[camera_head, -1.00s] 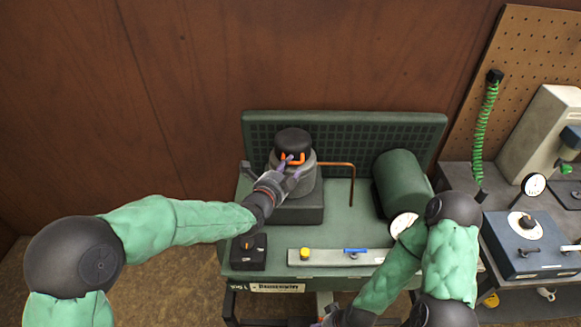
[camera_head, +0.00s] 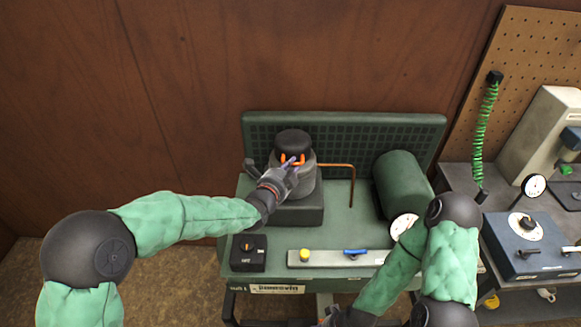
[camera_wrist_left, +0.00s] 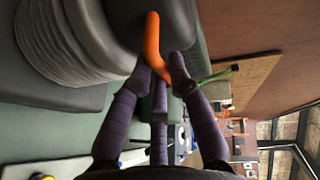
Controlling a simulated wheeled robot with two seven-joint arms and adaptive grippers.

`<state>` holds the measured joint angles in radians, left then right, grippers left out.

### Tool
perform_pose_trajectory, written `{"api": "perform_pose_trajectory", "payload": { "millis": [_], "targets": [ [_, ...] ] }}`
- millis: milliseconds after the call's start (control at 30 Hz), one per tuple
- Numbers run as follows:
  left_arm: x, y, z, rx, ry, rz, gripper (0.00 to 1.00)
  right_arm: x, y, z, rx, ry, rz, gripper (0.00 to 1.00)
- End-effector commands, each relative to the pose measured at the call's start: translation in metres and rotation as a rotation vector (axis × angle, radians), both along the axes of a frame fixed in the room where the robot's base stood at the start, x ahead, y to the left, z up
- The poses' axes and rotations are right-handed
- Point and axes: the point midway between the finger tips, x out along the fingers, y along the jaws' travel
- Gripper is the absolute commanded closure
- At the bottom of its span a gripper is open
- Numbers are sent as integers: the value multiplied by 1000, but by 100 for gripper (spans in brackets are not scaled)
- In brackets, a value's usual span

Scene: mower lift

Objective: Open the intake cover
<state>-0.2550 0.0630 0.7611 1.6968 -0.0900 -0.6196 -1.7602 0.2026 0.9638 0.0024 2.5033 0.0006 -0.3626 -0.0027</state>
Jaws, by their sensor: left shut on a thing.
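The intake cover (camera_head: 292,142) is a black round cap on top of a grey stepped housing (camera_head: 303,185) at the back left of the green bench. An orange handle (camera_head: 297,159) sits on the cover's front. My left gripper (camera_head: 291,162) reaches in from the left and is shut on this handle. In the left wrist view the purple fingers (camera_wrist_left: 160,70) close around the curved orange handle (camera_wrist_left: 153,50), beside the dark cover. The fingers hide part of the handle. My right gripper (camera_head: 330,318) is at the bottom edge, mostly cut off, below the bench's front edge.
A green cylindrical tank (camera_head: 402,182) and a gauge (camera_head: 403,226) stand on the right of the bench. A copper pipe (camera_head: 352,180) runs between. A black switch box (camera_head: 248,252) and a strip (camera_head: 335,258) with yellow and blue parts lie along the front.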

Motion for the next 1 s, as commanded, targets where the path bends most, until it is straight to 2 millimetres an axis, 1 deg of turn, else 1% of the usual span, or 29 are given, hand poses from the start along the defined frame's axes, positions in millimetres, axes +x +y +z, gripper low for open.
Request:
{"api": "perform_pose_trajectory", "payload": {
  "millis": [167, 367, 667, 1000],
  "targets": [
    [1, 0, 6, 0, 22, 1, 100, 0, 0, 9, 0, 0, 0, 30],
    [5, 1, 20, -1, 81, 2, 100, 0, 0, 31, 0, 0, 0, 30],
    [13, 1, 45, 0, 218, 3, 100, 0, 0, 79, 0, 0, 0, 30],
    [27, 0, 72, -1, 381, 2, 100, 0, 0, 140, 0, 0, 0, 30]
  ]
}}
